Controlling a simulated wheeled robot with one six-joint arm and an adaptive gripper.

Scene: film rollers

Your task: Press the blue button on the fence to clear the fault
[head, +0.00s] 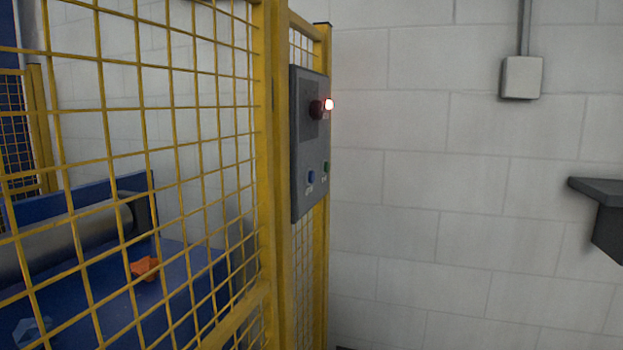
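The blue button (310,177) is on the lower left part of a grey control panel (299,150), seen at a steep angle. The panel is mounted on the yellow mesh fence (264,160) at a post. A green button (326,168) sits to the right of the blue one. Above them are a dark red knob (316,110) and a lit red lamp (329,104). Small labels under the buttons are too small to read. My gripper is not in view.
Behind the mesh are a blue machine bed (180,268), a metal roller (55,245) and an orange piece (145,268). A grey box (521,77) is on the white block wall (430,200). A dark ledge (600,190) juts in at the right.

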